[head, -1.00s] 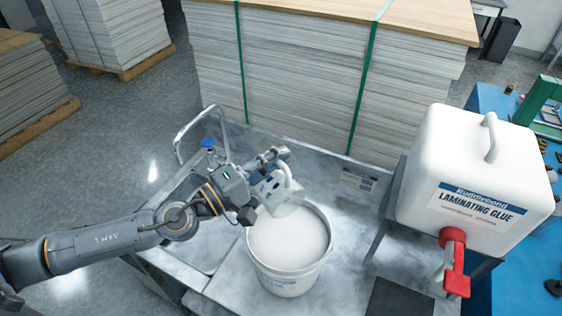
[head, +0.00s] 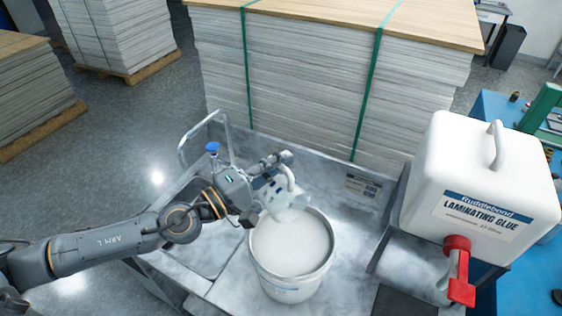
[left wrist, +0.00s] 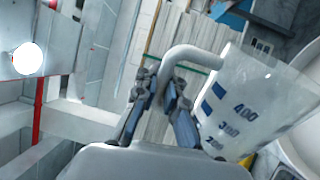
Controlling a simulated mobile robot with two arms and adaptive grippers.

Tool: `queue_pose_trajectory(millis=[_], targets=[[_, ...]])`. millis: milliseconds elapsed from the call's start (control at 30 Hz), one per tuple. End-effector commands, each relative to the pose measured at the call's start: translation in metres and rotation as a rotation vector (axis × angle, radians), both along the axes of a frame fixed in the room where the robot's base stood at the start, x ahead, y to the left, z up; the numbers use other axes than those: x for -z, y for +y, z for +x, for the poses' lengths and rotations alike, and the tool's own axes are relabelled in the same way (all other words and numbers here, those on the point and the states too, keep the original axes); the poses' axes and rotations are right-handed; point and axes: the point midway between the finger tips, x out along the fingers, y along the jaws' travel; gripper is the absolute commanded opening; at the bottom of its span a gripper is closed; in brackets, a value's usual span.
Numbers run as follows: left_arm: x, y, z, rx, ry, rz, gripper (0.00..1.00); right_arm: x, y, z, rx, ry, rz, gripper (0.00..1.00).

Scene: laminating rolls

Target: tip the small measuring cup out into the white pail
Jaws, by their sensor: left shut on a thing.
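The small measuring cup (head: 291,205) is translucent with dark blue marks and a handle. It is tilted over the back left rim of the white pail (head: 288,290). The pail stands on the metal bench and shows a white surface inside. My left gripper (head: 281,160) is shut on the cup's handle. In the left wrist view, the left gripper's fingers (left wrist: 164,88) close around the handle, and the cup (left wrist: 245,110) shows 400, 300 and 200 marks. I cannot tell what is in the cup or see a stream. My right gripper is not in view.
A white laminating glue container (head: 470,180) with a red tap (head: 458,270) stands at the right. A metal sink (head: 205,258) with a curved tap lies to the left of the pail. A strapped stack of boards (head: 310,90) stands behind the bench.

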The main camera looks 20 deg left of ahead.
Motion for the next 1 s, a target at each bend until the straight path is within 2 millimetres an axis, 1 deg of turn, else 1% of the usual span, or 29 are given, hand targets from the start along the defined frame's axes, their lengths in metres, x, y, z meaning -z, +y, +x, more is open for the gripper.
queue_pose_trajectory(millis=[100, 700, 1000], targets=[[0.005, 0.004, 0.003, -0.001, 0.019, -0.025, 0.0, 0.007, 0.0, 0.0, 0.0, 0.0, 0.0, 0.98], [0.016, 0.021, 0.015, -0.003, 0.117, -0.157, 0.0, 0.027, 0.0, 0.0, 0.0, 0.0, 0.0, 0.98], [0.017, 0.026, 0.018, -0.004, 0.144, -0.196, 0.0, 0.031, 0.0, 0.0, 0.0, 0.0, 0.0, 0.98]])
